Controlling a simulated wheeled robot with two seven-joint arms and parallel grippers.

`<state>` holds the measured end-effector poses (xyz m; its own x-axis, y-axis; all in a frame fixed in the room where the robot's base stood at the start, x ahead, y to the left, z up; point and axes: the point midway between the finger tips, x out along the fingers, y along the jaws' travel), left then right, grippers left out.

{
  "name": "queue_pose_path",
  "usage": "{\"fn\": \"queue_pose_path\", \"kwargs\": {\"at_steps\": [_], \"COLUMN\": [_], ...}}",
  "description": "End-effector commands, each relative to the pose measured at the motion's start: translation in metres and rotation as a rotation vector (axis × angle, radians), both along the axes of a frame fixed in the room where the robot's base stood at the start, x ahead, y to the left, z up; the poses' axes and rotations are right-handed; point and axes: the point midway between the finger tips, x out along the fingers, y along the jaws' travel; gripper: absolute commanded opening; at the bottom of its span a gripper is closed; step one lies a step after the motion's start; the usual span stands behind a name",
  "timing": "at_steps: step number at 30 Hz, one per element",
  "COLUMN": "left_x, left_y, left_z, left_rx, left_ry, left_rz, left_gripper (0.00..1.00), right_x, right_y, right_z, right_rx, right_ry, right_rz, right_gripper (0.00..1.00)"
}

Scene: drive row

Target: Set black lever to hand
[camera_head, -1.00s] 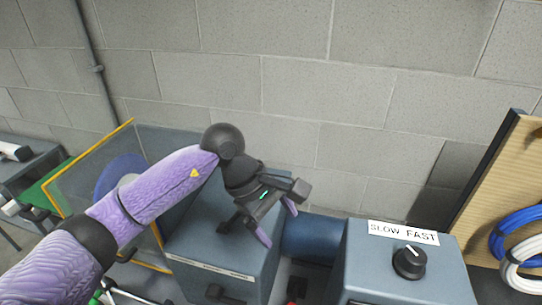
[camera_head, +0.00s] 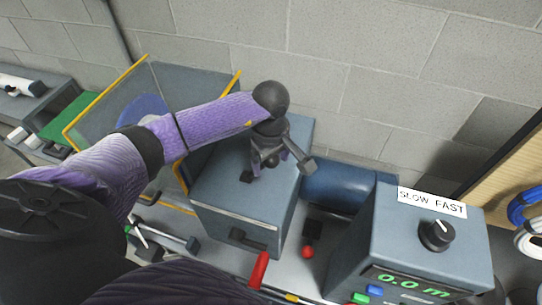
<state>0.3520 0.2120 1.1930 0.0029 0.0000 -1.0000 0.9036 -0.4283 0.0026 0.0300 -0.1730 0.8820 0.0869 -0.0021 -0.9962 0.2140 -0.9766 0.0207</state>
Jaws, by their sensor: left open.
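My left gripper (camera_head: 277,168) is open and empty, pointing down over the top of a blue-grey box (camera_head: 222,187). Its dark fingers are spread apart, and I cannot tell whether they touch the box. A black lever-like part (camera_head: 246,239) sits on the front face of that box, below a pale label strip (camera_head: 250,218). The strip's text is too small to read, so the lever's setting cannot be told. The gripper is above and behind this part, apart from it. My right gripper is not in view.
A control box (camera_head: 358,239) at right has a black SLOW/FAST knob (camera_head: 436,235) and a display reading 0.0 m. A red ball knob (camera_head: 308,252) and a red handle (camera_head: 259,270) stand in front. A blue cylinder (camera_head: 338,187) lies between the boxes. A yellow-edged guard (camera_head: 105,95) stands left.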

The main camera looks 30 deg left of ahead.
Motion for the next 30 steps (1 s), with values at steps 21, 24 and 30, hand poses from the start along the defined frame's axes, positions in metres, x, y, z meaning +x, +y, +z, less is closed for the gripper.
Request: {"fn": "queue_pose_path", "kwargs": {"at_steps": [21,24,30], "left_x": [0.0,0.0,-0.0001], "left_y": [-0.0001,-0.0001,0.0015], "left_z": [0.0003,0.0004,0.0006], "left_rx": [-0.001,-0.001,-0.012], "left_ry": [0.0,0.0,-0.003], "left_rz": [0.001,0.001,0.002], "left_gripper": [0.0,0.0,0.0], "right_x": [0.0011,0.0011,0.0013], "right_y": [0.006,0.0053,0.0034], "right_z": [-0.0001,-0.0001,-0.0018], "right_rx": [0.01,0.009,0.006], "right_ry": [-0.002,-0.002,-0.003], "right_rz": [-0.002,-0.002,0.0], "right_gripper": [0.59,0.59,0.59]}}
